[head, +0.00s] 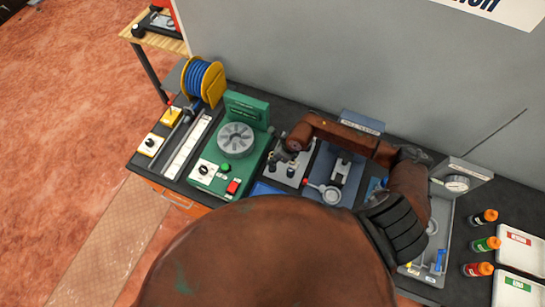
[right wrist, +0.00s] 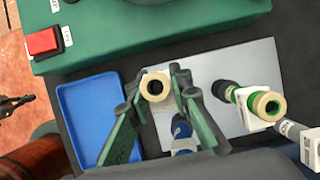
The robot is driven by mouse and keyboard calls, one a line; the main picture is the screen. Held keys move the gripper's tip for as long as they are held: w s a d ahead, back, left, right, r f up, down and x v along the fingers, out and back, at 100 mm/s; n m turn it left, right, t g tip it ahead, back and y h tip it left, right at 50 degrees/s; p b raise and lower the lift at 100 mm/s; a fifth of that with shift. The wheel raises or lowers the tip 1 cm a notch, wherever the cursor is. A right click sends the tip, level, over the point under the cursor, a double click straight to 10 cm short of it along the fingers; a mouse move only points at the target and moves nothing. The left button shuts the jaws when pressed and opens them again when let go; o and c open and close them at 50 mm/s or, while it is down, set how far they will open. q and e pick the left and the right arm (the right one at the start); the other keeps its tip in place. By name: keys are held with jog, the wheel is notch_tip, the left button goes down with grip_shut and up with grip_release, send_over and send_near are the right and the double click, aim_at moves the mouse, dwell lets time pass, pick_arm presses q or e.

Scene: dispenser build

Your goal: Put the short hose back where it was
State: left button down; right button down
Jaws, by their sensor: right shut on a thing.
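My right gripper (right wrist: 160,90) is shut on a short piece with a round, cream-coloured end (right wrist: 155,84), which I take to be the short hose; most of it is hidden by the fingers. It is above a light grey plate. In the head view the right gripper (head: 284,157) is over that plate, just right of the green machine, and the held piece is too small to make out. A green hose (right wrist: 264,103) with a cream end sits in a white holder to the right. A blue part with a white label (right wrist: 183,143) is below the held piece.
The light grey plate (right wrist: 240,62) has bare room at its upper part. An empty blue tray (right wrist: 88,112) lies left of it. The green machine (head: 238,140) with a red button stands close by. A blue fixture plate (head: 322,165) is to the right. Several bottles (head: 488,243) stand far right.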

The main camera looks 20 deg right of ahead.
jog(key=shift+f, duration=0.1)
jog(key=c, duration=1.8)
grip_release()
jog(key=shift+o, duration=0.2)
jog(key=shift+r, duration=0.3)
jog(key=b+v, duration=0.3)
jog(key=v, duration=0.8)
jog(key=shift+s+r, duration=0.15)
jog(key=shift+r, duration=0.1)
jog(key=shift+d, duration=0.1)
